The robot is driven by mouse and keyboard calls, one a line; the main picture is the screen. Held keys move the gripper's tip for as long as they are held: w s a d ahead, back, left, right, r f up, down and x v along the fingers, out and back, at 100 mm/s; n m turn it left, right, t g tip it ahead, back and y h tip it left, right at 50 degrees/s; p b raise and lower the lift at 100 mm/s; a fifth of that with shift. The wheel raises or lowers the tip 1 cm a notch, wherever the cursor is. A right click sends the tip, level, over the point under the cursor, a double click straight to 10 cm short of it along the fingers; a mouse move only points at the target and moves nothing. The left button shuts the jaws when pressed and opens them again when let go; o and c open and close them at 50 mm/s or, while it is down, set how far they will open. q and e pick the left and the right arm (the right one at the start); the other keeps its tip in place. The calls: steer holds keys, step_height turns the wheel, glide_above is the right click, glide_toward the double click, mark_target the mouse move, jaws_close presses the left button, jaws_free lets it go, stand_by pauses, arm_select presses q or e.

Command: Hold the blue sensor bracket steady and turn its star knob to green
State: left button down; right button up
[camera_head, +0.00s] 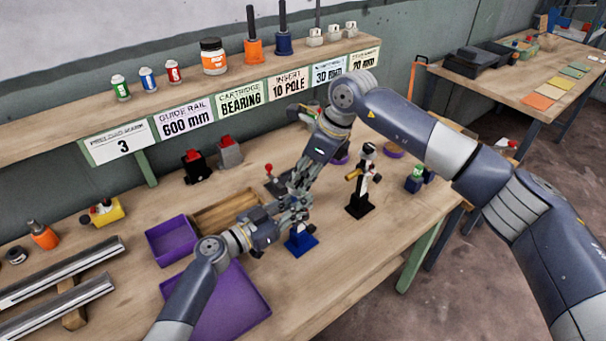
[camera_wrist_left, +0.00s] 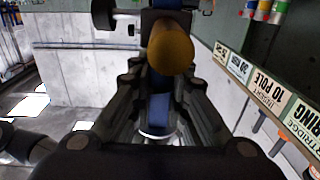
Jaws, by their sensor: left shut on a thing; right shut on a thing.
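The blue sensor bracket (camera_head: 301,241) stands on the bench, its base and lower post showing below my grippers in the head view. My left gripper (camera_head: 293,212) is shut on the bracket's post, which shows blue between the fingers in the left wrist view (camera_wrist_left: 160,112). A brass-coloured cylinder (camera_wrist_left: 171,47) on the bracket points towards that camera. My right gripper (camera_head: 297,199) reaches down from above and is shut at the bracket's upper part, on what appears to be the star knob. The knob's colour mark is hidden by the grippers.
A similar stand with a black base (camera_head: 359,209) is to the right. A purple tray (camera_head: 237,307) and a smaller purple bin (camera_head: 170,240) lie left of the bracket. A small red-topped lever device (camera_head: 274,182) stands behind. Bench to the right front is clear.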

steer(key=shift+m+t, duration=0.5)
steer(key=shift+m, duration=0.6)
steer(key=o, duration=1.1)
steer(key=shift+a, duration=0.1)
steer(key=shift+s+r, duration=0.1)
steer(key=v, duration=1.2)
steer(key=shift+a, duration=0.1)
